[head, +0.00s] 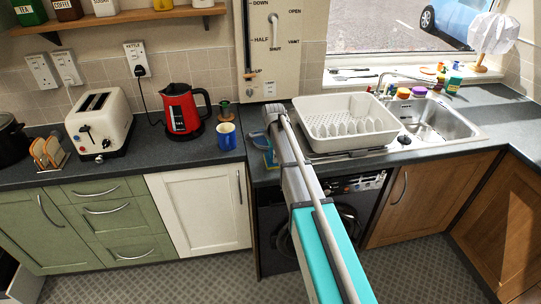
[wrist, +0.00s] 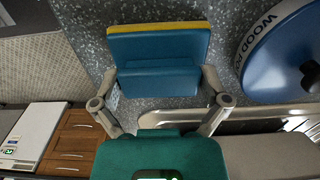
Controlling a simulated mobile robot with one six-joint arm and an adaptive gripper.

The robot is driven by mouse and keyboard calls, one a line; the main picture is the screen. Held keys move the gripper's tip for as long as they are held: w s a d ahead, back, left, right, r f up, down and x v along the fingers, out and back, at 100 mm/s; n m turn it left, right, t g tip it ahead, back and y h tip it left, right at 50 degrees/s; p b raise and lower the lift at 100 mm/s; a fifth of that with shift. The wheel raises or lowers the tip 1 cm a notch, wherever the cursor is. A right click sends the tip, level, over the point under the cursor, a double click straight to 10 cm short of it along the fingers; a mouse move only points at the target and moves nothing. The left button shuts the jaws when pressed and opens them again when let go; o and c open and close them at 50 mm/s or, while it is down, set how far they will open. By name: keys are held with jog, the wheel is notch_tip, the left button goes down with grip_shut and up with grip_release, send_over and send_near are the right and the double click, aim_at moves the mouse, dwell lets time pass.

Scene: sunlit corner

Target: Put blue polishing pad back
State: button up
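The blue polishing pad (wrist: 158,60) is a blue block with a yellow edge, seen close up in the wrist view. My gripper (wrist: 158,78) has one finger at each side of the pad, with the tips against or very near its edges. I cannot tell whether the fingers press on it, or whether it rests on the counter.
A round blue tin (wrist: 290,55) lettered "WOOD P..." is close to the right of the pad in the wrist view. The white dish rack (head: 345,122) and sink (head: 430,118) are to the right.

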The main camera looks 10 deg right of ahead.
jog(key=shift+r, duration=0.15)
dwell(0.3)
notch_tip(320, 180, up, 12)
jog(key=p, duration=1.2)
dwell(0.6)
jog(key=s+a+n, duration=0.1)
jog(key=s+n, duration=1.7)
jog(key=s, duration=1.1)
jog(key=shift+a, duration=0.1)
